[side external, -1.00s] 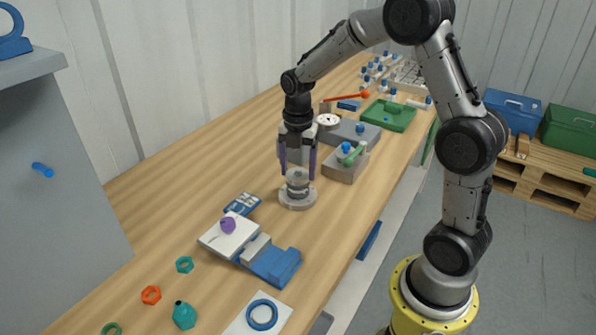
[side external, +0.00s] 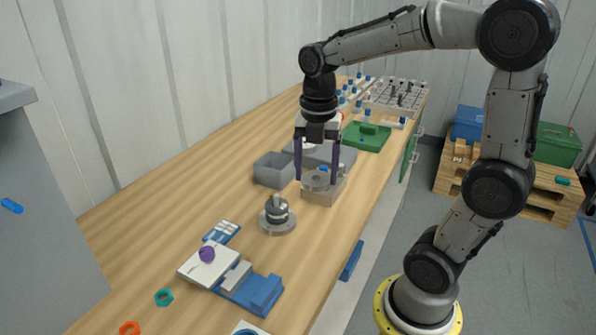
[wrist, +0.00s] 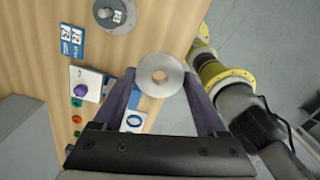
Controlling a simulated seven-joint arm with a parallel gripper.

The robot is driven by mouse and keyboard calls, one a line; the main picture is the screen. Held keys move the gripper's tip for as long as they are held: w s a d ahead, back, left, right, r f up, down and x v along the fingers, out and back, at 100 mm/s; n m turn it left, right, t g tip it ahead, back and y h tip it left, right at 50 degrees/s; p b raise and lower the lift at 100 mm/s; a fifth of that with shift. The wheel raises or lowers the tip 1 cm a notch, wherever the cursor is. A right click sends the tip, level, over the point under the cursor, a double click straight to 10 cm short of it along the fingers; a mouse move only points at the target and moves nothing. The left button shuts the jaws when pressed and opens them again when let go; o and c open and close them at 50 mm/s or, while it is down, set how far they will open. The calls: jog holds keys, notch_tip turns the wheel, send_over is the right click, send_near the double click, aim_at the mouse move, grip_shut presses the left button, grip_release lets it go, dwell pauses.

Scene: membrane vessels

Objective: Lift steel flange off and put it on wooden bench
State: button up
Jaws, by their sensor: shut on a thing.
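My gripper (side external: 317,174) is shut on the steel flange (side external: 318,182), a round grey ring held between the purple fingers. In the wrist view the flange (wrist: 176,77) sits between the fingertips, its centre hole open. The vessel (side external: 277,216), a grey stepped body on a round base, stands upright on the wooden bench (side external: 165,195), to the left of and nearer than the flange. The vessel's top (wrist: 115,14) also shows at the top of the wrist view. The flange is apart from the vessel and overlaps a grey block in the side view; its height above that is unclear.
The grey block (side external: 320,196) stands behind the flange, with an open grey bin (side external: 273,170) to its left. A green tray (side external: 367,136) lies farther back. A white plate with a purple knob (side external: 207,254) and a blue fixture (side external: 250,290) lie in front. The bench's left side is clear.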

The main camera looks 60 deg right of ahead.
jog(key=shift+s+a+r, duration=0.2)
jog(key=shift+s+r, duration=0.2)
jog(key=shift+s, duration=0.25)
jog(key=shift+s+r, duration=0.1)
jog(key=shift+r, duration=1.4)
jog(key=shift+m, duration=0.6)
jog(key=f, duration=0.1)
jog(key=a+f, duration=0.1)
jog(key=w+f, duration=0.1)
jog(key=shift+a+f, duration=0.15)
jog(key=shift+f, duration=0.2)
jog(key=s+a+f+n, duration=0.1)
jog(key=s+a+f, duration=0.1)
jog(key=a+f, duration=0.35)
send_over(256, 250)
notch_tip(256, 250, down, 10)
jog(key=shift+s, duration=0.15)
jog(key=shift+f, duration=1.55)
